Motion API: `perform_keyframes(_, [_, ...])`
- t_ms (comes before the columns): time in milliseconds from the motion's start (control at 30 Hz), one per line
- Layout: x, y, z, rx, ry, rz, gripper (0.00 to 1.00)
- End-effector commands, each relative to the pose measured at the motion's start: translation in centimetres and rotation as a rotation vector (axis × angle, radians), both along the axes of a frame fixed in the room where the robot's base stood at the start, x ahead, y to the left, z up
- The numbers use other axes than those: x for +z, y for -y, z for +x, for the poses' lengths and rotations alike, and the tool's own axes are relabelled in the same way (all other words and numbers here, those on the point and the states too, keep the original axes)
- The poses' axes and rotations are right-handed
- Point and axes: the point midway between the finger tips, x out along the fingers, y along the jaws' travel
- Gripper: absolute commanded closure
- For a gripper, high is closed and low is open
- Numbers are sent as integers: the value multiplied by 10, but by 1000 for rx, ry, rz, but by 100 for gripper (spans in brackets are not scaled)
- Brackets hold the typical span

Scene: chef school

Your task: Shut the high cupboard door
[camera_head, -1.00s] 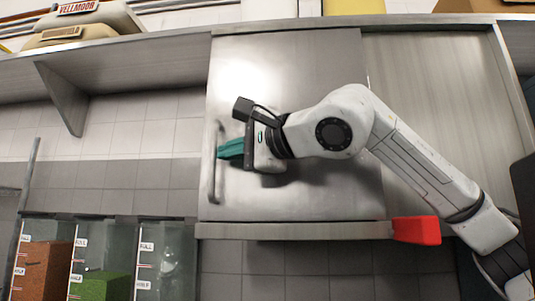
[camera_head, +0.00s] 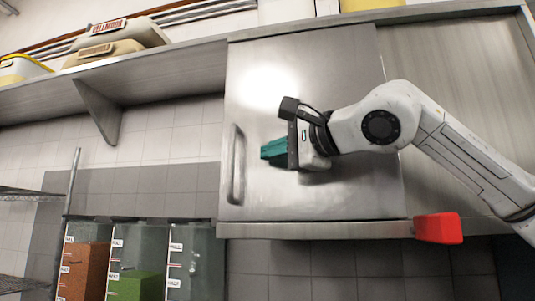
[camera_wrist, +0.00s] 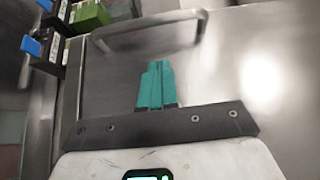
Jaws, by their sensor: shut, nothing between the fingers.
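The high cupboard door (camera_head: 340,85) is a flat steel panel in the head view, covering the left part of the steel cupboard. Its bar handle (camera_head: 236,165) stands upright at its left edge; it also shows in the wrist view (camera_wrist: 150,28). My gripper (camera_head: 266,151) has teal fingers, shut and empty, in front of the door just right of the handle and apart from it. In the wrist view my fingers (camera_wrist: 155,85) point toward the handle. I cannot tell whether the fingers touch the panel or whether the door is fully flush.
A red block (camera_head: 438,228) sits at the cupboard's lower edge on the right. A steel shelf (camera_head: 170,72) with a bracket adjoins on the left. Clear bins with orange and green contents (camera_head: 137,285) stand below left. The tiled wall left of the door is open.

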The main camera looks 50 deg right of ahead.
Motion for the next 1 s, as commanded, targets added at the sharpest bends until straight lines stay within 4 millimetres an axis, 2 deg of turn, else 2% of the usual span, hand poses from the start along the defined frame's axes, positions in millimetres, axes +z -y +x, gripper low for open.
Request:
perform_keyframes(33, [-3, -2, -11, -1, 3, -4, 100])
perform_keyframes(300, [-3, -11, -60, -3, 1, -3, 100])
perform_keyframes(500, [-2, -16, -85, -2, 1, -2, 100])
perform_keyframes(700, [-1, -18, -93, -1, -1, -3, 100])
perform_keyframes(1000, [-1, -18, -94, 0, -1, -3, 100])
